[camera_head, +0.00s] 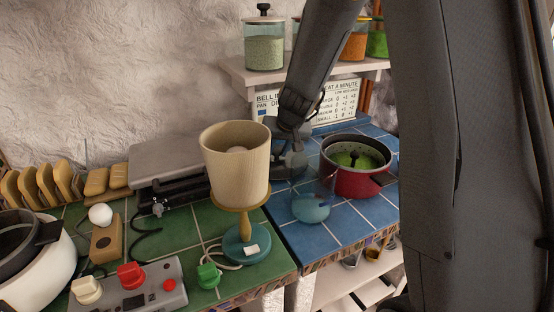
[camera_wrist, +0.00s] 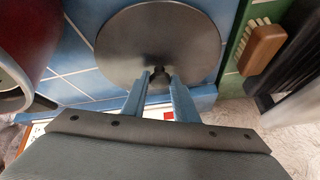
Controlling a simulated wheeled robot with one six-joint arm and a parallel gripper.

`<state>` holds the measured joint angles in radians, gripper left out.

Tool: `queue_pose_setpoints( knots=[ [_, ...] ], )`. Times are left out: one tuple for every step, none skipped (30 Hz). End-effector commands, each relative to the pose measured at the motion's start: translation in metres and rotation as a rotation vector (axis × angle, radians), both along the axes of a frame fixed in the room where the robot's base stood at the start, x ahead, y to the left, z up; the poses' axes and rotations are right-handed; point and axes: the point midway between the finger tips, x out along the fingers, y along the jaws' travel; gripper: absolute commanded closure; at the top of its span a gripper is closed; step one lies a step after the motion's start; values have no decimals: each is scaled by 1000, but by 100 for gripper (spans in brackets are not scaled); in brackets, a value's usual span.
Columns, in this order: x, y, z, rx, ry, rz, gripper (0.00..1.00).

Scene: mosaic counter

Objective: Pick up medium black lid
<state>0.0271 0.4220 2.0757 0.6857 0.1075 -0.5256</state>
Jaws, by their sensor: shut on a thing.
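The black lid (camera_wrist: 157,38) is a round dark disc with a small black knob at its near edge in the wrist view. My gripper (camera_wrist: 160,82) is shut on the knob, one blue finger on each side. The lid is over the blue tiles; I cannot tell whether it touches them. In the head view my gripper (camera_head: 293,165) reaches down behind the lamp, and the lid cannot be made out clearly there.
A red pot (camera_head: 348,180) with green contents stands right of my gripper. A lamp (camera_head: 235,165) and a teal rounded object (camera_head: 311,208) stand in front. A brush (camera_wrist: 265,46) lies beside the lid. A shelf (camera_head: 300,75) with jars is above the counter.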

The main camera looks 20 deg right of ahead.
Motion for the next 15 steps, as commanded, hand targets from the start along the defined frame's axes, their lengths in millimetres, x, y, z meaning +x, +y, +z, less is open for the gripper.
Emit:
queue_pose_setpoints(
  knots=[
    [0, 0, 0, 0, 0, 0, 100],
    [0, 0, 0, 0, 0, 0, 100],
    [0, 0, 1, 0, 0, 0, 100],
    [0, 0, 1, 0, 0, 0, 100],
    [0, 0, 2, 0, 0, 0, 100],
    [0, 0, 2, 0, 0, 0, 100],
    [0, 0, 3, 0, 0, 0, 100],
    [0, 0, 5, 0, 0, 0, 100],
    [0, 0, 6, 0, 0, 0, 100],
    [0, 0, 8, 0, 0, 0, 100],
    [0, 0, 10, 0, 0, 0, 100],
    [-1, 0, 12, 0, 0, 0, 100],
    [-1, 0, 14, 0, 0, 0, 100],
    [-1, 0, 16, 0, 0, 0, 100],
    [-1, 0, 19, 0, 0, 0, 100]
  ],
)
